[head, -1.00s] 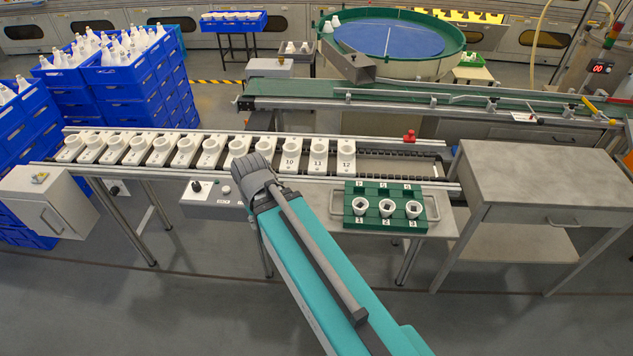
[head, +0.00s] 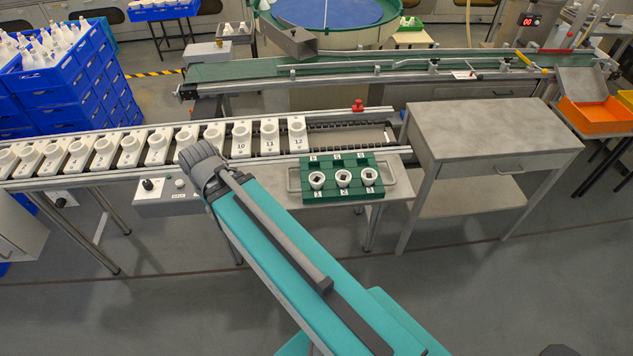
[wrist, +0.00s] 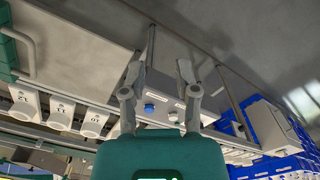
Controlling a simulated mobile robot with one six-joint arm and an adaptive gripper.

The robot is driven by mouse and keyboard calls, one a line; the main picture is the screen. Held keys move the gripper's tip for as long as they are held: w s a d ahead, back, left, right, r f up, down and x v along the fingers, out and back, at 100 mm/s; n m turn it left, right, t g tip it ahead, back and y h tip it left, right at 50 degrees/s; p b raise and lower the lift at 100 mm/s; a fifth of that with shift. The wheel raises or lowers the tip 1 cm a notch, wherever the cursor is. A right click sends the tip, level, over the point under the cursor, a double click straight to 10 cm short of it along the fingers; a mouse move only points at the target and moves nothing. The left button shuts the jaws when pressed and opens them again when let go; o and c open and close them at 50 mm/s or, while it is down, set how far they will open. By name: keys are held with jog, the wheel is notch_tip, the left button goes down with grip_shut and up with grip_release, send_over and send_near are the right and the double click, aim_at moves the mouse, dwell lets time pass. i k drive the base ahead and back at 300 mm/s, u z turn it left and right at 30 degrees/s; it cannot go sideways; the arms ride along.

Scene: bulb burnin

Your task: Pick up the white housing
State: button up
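Several white housings are in view, and I cannot tell which one the task means. Three round white cups with dark centres, left (head: 316,180), middle (head: 343,178) and right (head: 369,176), sit in the front row of a green tray (head: 356,191). The tray's green edge (wrist: 7,45) shows at the far left, away from the fingers. In the head view my arm hides the gripper.
A control box with knobs (head: 153,206) hangs at the conveyor's front, and its blue knob (wrist: 149,108) shows between my fingers. A bare grey table (head: 490,135) stands right of the tray. Blue crates (head: 60,88) are stacked at left. Open floor lies in front.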

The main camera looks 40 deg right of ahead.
aim_at(316, 179)
jog(key=u, duration=1.15)
jog(key=k, duration=0.65)
jog(key=z, duration=1.4)
